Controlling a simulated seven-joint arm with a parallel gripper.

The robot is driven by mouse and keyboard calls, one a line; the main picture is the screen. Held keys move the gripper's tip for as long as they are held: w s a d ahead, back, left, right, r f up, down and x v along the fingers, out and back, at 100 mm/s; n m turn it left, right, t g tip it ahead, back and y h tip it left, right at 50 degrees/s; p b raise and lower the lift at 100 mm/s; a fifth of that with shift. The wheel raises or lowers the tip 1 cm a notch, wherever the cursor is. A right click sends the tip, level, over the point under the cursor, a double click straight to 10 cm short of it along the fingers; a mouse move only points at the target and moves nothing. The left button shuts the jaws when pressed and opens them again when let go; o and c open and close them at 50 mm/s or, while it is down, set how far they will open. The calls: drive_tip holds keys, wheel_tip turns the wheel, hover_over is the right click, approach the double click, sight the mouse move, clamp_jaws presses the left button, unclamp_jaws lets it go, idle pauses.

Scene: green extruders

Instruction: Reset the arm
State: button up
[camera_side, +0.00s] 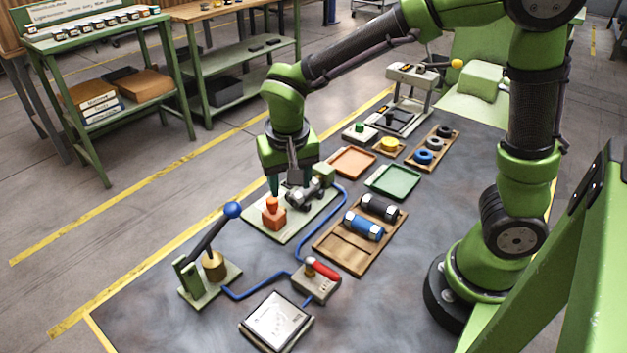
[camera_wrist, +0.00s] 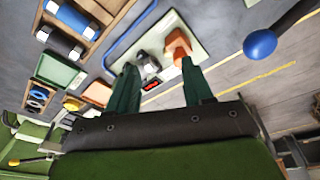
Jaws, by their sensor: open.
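My green arm reaches over the dark table from the right in the side view. My gripper (camera_side: 284,185) points down above the pale green plate (camera_side: 290,229), close to an orange block with a knob (camera_side: 273,214). In the wrist view, the two green fingers of my gripper (camera_wrist: 160,90) stand apart with nothing held between them. The orange block (camera_wrist: 178,46) shows beyond the fingers there. A grey metal fixture (camera_side: 306,193) sits on the same plate beside the orange block. I cannot tell whether a fingertip touches the block.
A lever with a blue ball (camera_side: 232,209) rises at the front left. A wooden tray (camera_side: 340,252) holds a blue and a black cylinder. A red-handled switch box (camera_side: 317,282) joins a blue cable. Orange (camera_side: 353,161) and green (camera_side: 393,181) trays and a press stand (camera_side: 411,95) lie behind.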

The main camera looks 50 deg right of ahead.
drive_tip(key=s+d+r+n+t+y, duration=0.2)
drive_tip(key=s+d+r+t, duration=0.3)
drive_tip(key=s+r, duration=0.5)
drive_tip(key=shift+s+d+r+y, duration=0.3)
drive_tip(key=shift+s+y, duration=0.5)
drive_tip(key=shift+s, duration=0.1)
